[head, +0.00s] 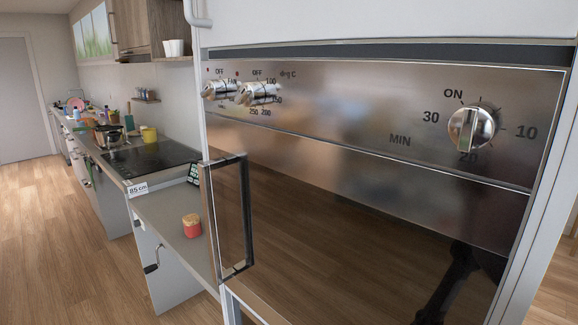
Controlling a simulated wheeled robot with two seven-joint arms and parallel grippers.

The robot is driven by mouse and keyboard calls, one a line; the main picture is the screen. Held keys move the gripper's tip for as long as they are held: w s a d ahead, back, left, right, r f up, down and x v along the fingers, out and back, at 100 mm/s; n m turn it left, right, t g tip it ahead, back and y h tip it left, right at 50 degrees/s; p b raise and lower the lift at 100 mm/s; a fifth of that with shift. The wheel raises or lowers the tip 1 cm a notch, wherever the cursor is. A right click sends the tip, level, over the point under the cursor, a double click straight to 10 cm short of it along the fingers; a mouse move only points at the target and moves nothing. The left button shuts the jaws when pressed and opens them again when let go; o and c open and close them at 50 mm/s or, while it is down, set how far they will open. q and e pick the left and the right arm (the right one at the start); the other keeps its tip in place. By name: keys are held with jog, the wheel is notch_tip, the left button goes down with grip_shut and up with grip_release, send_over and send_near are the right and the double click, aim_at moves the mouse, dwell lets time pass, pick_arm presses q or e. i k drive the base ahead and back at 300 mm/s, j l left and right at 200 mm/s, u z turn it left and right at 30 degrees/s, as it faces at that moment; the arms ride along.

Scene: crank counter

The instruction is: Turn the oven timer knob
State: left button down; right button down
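The oven timer knob (470,127) is a round, shiny metal knob at the right end of the steel oven panel (345,110). Its raised grip bar stands close to upright. Around it are the marks ON at upper left, 10 at right, 20 below and 30 at left, with MIN to the lower left. I cannot tell which mark it points to. Nothing touches the knob. Neither of my grippers is in view.
Two other knobs (257,93) sit at the panel's left end. A metal handle (246,215) juts out from the oven's left side. A dark shape shows low right on the glossy oven door (330,230). A counter (172,215) with a red jar (192,226) stands left.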

aim_at(471, 128)
jog(key=k+j+z, duration=0.15)
jog(key=j+z, duration=0.2)
jog(key=k+j+z, duration=0.3)
jog(key=j, duration=0.2)
jog(key=k+j+z, duration=0.2)
jog(key=j+z, duration=0.15)
